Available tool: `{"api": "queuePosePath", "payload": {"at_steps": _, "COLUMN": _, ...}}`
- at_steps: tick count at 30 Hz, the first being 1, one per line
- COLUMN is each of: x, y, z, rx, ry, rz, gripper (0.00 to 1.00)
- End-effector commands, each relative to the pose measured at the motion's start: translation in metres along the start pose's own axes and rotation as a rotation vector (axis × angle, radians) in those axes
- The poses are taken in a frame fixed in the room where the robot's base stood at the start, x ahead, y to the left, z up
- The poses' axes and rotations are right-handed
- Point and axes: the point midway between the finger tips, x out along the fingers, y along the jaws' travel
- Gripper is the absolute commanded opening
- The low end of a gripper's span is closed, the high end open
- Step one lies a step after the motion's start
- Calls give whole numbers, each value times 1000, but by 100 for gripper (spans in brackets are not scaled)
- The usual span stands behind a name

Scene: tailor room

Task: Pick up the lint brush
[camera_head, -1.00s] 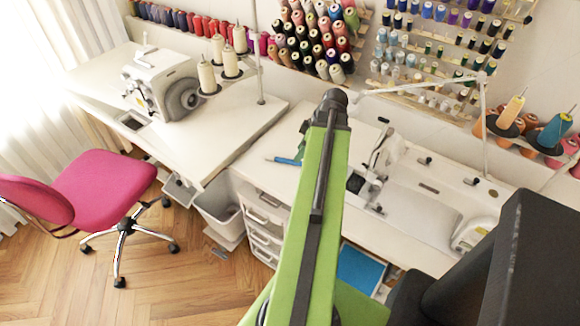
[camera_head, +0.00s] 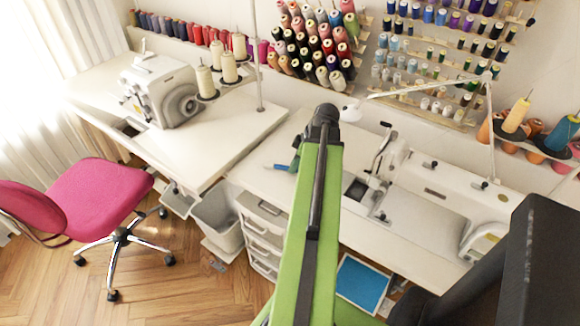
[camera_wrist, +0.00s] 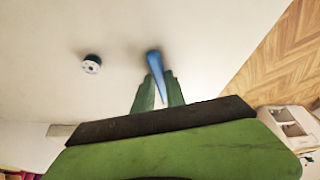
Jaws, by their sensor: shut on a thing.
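The lint brush shows as a blue handle (camera_wrist: 154,62) in the wrist view, between the green fingertips of my gripper (camera_wrist: 158,92). My gripper is shut on it. In the head view the blue end of the lint brush (camera_head: 277,167) pokes out to the left of my arm, over the white table near its front edge. My green fingers (camera_head: 295,162) show only partly there, behind my arm. The rest of the brush is hidden, and I cannot tell whether it touches the table.
A small round black-and-white thing (camera_wrist: 91,65) is on the white surface left of the brush. A sewing machine (camera_head: 440,190) is right of my arm. White drawers (camera_head: 262,232) stand below the table. A pink chair (camera_head: 100,195) is at left.

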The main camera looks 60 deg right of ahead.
Motion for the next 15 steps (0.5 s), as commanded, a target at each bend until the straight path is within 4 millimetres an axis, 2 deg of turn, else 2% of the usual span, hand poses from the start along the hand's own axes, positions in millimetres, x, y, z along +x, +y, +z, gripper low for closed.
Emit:
{"api": "queuePosePath", "payload": {"at_steps": 11, "x": 0, "y": 0, "z": 0, "rx": 0, "ry": 0, "rz": 0, "gripper": 0}}
{"api": "queuePosePath", "payload": {"at_steps": 15, "x": -9, "y": 0, "z": -4, "rx": 0, "ry": 0, "rz": 0, "gripper": 0}}
